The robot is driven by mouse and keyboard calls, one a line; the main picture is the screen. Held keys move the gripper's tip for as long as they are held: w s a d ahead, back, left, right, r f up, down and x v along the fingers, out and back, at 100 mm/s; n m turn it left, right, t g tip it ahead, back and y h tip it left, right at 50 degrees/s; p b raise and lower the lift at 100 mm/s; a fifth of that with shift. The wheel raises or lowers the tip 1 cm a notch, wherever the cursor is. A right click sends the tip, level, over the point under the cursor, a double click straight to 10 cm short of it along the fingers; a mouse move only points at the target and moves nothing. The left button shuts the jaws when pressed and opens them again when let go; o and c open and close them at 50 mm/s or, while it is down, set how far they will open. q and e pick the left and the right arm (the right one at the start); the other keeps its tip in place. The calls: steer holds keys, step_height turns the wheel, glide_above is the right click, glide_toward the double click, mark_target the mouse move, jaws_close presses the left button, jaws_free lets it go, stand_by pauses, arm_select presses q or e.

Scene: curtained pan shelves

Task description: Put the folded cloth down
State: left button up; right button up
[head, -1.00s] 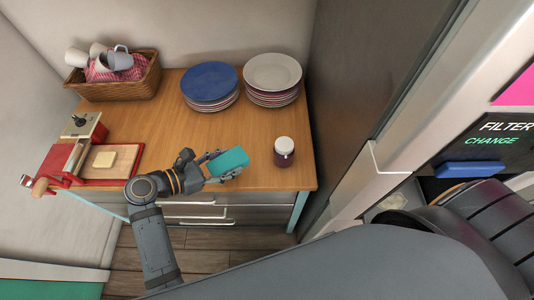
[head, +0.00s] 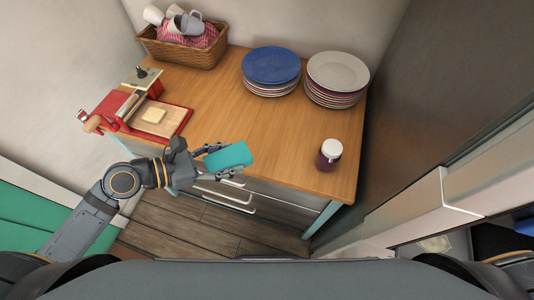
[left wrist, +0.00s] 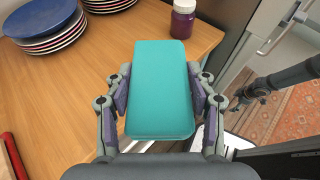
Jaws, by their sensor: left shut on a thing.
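The folded cloth is a teal, rounded block (head: 229,157). My left gripper (head: 212,165) is shut on it and holds it at the front edge of the wooden counter. In the left wrist view the cloth (left wrist: 162,88) lies lengthwise between the two fingers, with its far end toward the counter corner. Whether it touches the counter is hard to tell. A dark arm end, seemingly my right gripper (left wrist: 250,92), shows at the right of the left wrist view, away from the cloth; its jaws are too small to read.
The wooden counter (head: 270,140) has clear room in the middle. A dark jar with a white lid (head: 329,154) stands near the right front corner. Blue plates (head: 271,65) and pale plates (head: 338,72) are stacked behind. A basket of mugs (head: 183,50) and a red board (head: 172,122) are at left.

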arm_select(q)
steer(key=shift+w+d+f+b, duration=0.15)
steer(key=shift+w+f+b, duration=0.05)
steer(key=shift+w+b, duration=0.1)
steer(key=shift+w+b+x, duration=0.2)
steer(key=shift+b+x, duration=0.55)
steer(key=shift+x, duration=0.2)
steer(key=w+d+f, duration=0.2)
steer(key=w+d, duration=0.2)
steer(key=w, duration=0.1)
glide_above(266, 155)
steer(key=f, duration=0.6)
steer(key=shift+s+a, duration=0.2)
steer(key=shift+s, duration=0.05)
steer(key=shift+w+d+f+p, duration=0.1)
steer(key=shift+f+p, duration=0.05)
steer(key=shift+f, duration=0.8)
steer(key=shift+w+d+f+p, duration=0.1)
steer(key=shift+f+p, duration=0.05)
steer(key=shift+f, duration=0.85)
steer(key=o, duration=1.1)
steer(key=shift+f, duration=0.1)
steer(key=shift+o, duration=0.2)
